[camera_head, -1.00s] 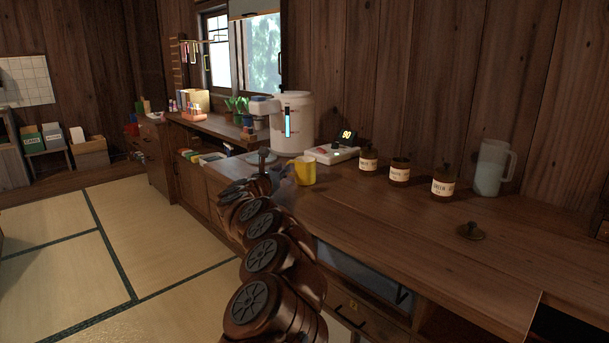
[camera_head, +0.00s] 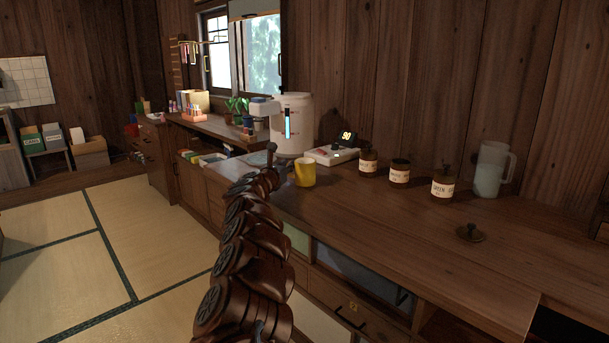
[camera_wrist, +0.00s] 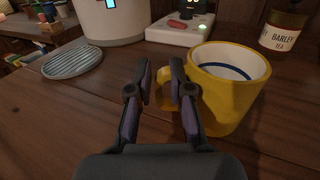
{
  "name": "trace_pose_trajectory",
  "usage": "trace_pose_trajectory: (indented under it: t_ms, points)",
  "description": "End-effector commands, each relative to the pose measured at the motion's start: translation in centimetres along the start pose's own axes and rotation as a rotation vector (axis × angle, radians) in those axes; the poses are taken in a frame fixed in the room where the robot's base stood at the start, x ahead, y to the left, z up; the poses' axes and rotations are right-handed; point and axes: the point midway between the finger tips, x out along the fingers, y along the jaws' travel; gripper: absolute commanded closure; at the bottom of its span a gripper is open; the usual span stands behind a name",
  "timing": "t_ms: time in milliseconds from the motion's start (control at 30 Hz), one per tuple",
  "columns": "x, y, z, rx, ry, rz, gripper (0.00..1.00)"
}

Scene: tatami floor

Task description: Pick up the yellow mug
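The yellow mug (camera_head: 306,173) stands upright on the wooden counter, in front of the white dispenser. In the wrist view the mug (camera_wrist: 224,92) is close on the right, with a white inside and a dark ring. Its handle points left, toward my fingers. My gripper (camera_wrist: 161,80) is open. Its two dark fingers are apart, and part of the yellow handle shows in the gap between them. The right finger overlaps the handle in the picture; I cannot tell whether it touches. In the head view my arm largely hides the gripper, just left of the mug.
A white dispenser (camera_head: 292,125) and a scale with a lit display (camera_head: 331,155) stand behind the mug. Several labelled jars (camera_head: 399,172) and a clear pitcher (camera_head: 491,168) stand to the right. A round grey grate (camera_wrist: 73,62) lies left. The front right counter is mostly clear.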

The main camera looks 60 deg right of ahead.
Motion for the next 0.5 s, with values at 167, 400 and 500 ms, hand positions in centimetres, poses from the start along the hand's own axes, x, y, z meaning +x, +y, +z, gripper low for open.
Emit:
trace_pose_trajectory:
  t_ms: [167, 400, 500]
  points:
    - [0.62, 0.19, -0.01, -0.002, -0.001, 0.004, 0.80]
    - [0.75, 0.25, -0.01, 0.000, 0.000, 0.006, 0.80]
    - [0.75, 0.23, -0.02, 0.000, 0.000, 0.005, 0.81]
